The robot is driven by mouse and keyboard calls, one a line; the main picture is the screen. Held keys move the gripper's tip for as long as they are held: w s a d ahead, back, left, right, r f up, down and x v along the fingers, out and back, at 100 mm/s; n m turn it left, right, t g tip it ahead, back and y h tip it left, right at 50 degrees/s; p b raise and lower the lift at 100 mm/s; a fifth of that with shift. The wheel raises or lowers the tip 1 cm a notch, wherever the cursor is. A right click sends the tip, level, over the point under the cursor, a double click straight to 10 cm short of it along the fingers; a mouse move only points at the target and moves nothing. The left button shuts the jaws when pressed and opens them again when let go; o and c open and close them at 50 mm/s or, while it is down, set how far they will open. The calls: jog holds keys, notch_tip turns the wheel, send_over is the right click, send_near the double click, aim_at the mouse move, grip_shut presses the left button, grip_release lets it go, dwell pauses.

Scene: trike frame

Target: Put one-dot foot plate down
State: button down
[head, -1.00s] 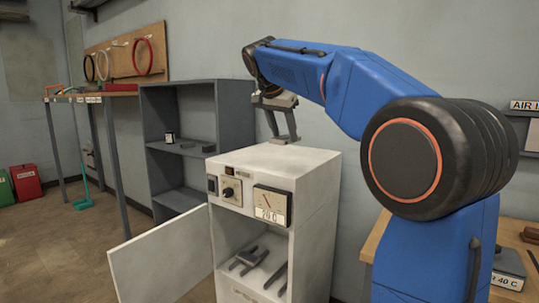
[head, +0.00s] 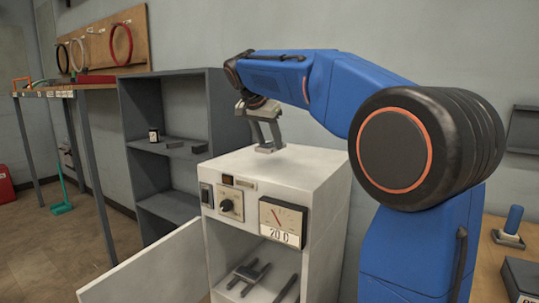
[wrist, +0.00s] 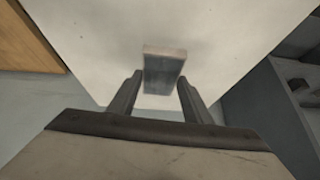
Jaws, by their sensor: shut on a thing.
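The foot plate is a small flat grey block. In the wrist view the foot plate (wrist: 164,70) sits at the tips of my two dark fingers. My gripper (wrist: 160,88) is shut on it. In the head view my gripper (head: 266,142) points down over the back part of the white cabinet's top (head: 300,170). The foot plate (head: 269,149) shows at the fingertips, close to that top. I cannot tell whether it touches the surface. No dot shows on the plate in either view.
The cabinet's door (head: 150,270) stands open; grey parts (head: 248,277) lie inside. A grey shelf unit (head: 135,115) with small items stands behind left. A bench (head: 490,255) at right bears a blue-handled item (head: 512,222). The cabinet top around the plate is clear.

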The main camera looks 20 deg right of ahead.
aim_at(267, 147)
jog(key=shift+f, duration=2.3)
jog(key=c, duration=1.4)
grip_release()
jog(key=shift+f, duration=0.1)
jog(key=o, duration=0.5)
